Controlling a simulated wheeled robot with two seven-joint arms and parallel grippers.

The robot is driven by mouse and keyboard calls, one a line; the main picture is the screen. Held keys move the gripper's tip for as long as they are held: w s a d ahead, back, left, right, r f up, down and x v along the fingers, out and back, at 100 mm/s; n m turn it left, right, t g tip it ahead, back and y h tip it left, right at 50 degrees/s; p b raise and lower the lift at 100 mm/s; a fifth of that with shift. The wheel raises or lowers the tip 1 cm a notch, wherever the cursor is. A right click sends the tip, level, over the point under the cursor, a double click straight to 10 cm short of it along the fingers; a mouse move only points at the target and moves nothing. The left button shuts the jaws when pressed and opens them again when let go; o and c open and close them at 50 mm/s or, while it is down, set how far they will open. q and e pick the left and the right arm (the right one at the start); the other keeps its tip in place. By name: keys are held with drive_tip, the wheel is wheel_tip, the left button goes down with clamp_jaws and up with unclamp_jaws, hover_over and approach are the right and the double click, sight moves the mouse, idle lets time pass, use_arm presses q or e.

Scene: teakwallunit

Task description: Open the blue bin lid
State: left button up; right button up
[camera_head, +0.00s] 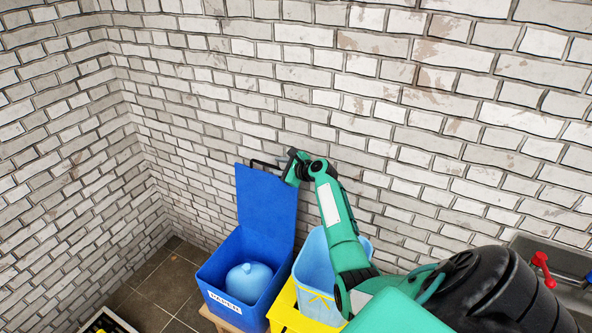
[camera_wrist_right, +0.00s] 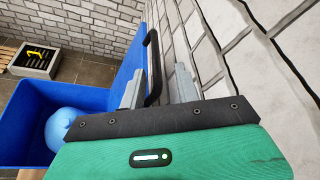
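The blue bin (camera_head: 226,300) stands at the lower middle of the head view, with a white label on its front. Its blue lid (camera_head: 266,208) is raised and stands nearly upright at the back, close to the wall. A light blue round bag (camera_head: 249,282) lies inside. My right gripper (camera_head: 293,160) is at the lid's top right corner. In the right wrist view, the black lid handle (camera_wrist_right: 152,68) runs between my right gripper's two grey fingers (camera_wrist_right: 160,78), which stand apart; I cannot tell whether either touches it. My left gripper is not in view.
A yellow bin (camera_head: 290,311) with a light blue liner (camera_head: 313,262) stands just right of the blue bin, partly behind my right arm. A sink with a red tap (camera_head: 542,266) is at far right. A crate (camera_wrist_right: 35,60) sits on dark floor tiles. Brick walls close the back and left.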

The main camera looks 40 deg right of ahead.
drive_tip(key=b+v, duration=0.1)
drive_tip(key=v, duration=0.7)
drive_tip(key=shift+s, duration=0.3)
